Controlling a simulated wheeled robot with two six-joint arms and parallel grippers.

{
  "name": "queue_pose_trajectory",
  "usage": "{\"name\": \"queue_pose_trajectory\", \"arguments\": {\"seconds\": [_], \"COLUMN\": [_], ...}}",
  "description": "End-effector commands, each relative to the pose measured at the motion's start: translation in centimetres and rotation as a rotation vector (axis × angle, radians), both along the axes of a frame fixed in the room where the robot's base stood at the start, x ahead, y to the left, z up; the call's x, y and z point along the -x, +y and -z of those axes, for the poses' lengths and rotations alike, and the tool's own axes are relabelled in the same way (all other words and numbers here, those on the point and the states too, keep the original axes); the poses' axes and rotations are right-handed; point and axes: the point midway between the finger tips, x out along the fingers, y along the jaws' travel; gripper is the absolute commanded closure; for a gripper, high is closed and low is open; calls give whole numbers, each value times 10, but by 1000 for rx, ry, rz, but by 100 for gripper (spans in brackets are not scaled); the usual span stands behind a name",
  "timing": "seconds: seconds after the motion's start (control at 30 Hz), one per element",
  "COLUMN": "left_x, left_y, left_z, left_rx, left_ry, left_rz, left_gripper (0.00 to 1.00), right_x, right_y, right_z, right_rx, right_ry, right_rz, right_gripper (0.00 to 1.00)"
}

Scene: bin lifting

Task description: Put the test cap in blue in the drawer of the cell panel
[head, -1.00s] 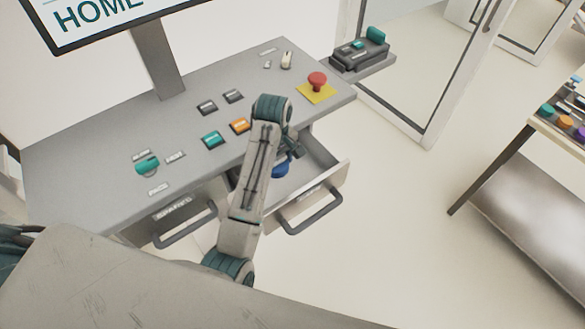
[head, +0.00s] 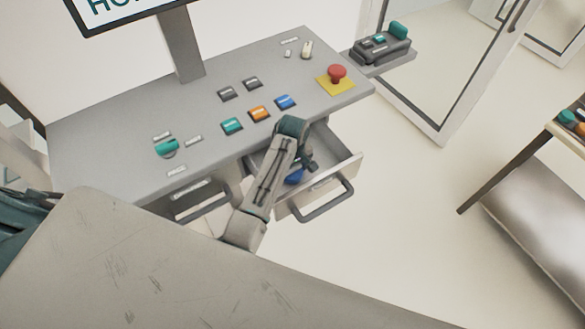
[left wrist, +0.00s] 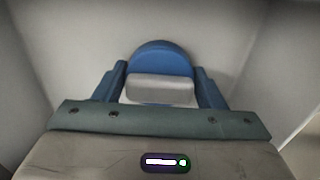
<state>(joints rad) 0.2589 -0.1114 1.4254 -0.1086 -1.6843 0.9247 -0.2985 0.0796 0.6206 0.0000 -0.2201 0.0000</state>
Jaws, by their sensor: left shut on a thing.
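The blue test cap (head: 293,177) is inside the open drawer (head: 350,163) of the cell panel (head: 105,160), partly hidden by my left arm. My left gripper (head: 304,163) reaches down into the drawer. In the left wrist view the round blue cap (left wrist: 160,53) sits between the fingers of my left gripper (left wrist: 160,84), which is shut on it. The drawer's grey walls surround the cap there. I cannot tell whether the cap touches the drawer floor. My right gripper is not in view.
A second drawer (head: 204,207) is closed at the left. The panel top carries coloured buttons, a teal knob (head: 166,147) and a red emergency stop (head: 337,73). A side shelf holds a dark device (head: 380,49). A table (head: 567,126) stands at the right, with open floor between.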

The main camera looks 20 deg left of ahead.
Motion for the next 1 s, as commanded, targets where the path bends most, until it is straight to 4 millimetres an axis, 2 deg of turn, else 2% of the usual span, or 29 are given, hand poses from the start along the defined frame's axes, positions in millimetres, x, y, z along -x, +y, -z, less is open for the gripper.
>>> {"name": "queue_pose_trajectory", "arguments": {"seconds": [0.1, 0.13, 0.23, 0.5, 0.67, 0.77, 0.97, 1.0], "left_x": [0, 0, 0, 0, -1, -1, -1, -1], "left_y": [0, 0, 0, 0, 0, 0, 0, 0], "left_z": [3, 3, 2, 2, -8, -25, -71, -83], "left_rx": [-1, -1, 0, 0, 0, -1, 1, 1], "left_ry": [1, 1, 0, 0, -3, -6, -8, -7], "left_rz": [0, 0, 0, 0, 0, -1, 0, 0], "left_gripper": [63, 32, 14, 14, 14, 14, 14, 14], "right_x": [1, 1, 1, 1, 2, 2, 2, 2], "right_y": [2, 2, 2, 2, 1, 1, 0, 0], "right_z": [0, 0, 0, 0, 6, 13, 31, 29], "right_rx": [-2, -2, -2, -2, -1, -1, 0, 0], "right_ry": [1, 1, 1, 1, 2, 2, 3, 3], "right_rz": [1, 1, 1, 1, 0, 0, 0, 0], "right_gripper": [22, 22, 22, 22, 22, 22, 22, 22]}}
